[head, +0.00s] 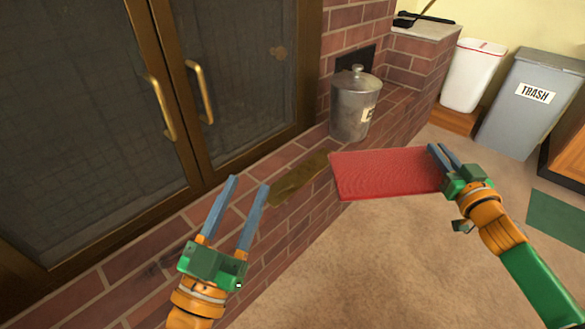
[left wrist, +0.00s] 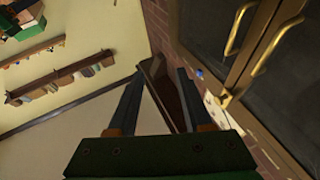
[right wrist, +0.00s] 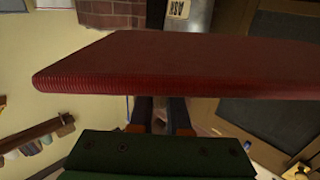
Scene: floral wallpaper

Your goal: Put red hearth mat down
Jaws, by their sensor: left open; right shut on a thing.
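The red hearth mat (head: 385,173) is a flat red rectangle in the head view, held out level to the left of my right gripper (head: 438,155). My right gripper is shut on the mat's right edge. In the right wrist view the mat (right wrist: 180,62) spans the picture in front of the fingers and hides their tips. The mat appears raised, with its left end near the brick hearth ledge; I cannot tell whether it touches. My left gripper (head: 248,183) is open and empty, in front of the brick ledge. Its fingers also show in the left wrist view (left wrist: 155,85).
A brown stain or scrap (head: 295,180) lies on the brick ledge (head: 285,225). A lidded metal canister (head: 352,105) stands on the ledge. Glass fireplace doors (head: 95,90) rise at the left. A grey trash bin (head: 530,110) and a white bin (head: 472,75) stand at the right.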

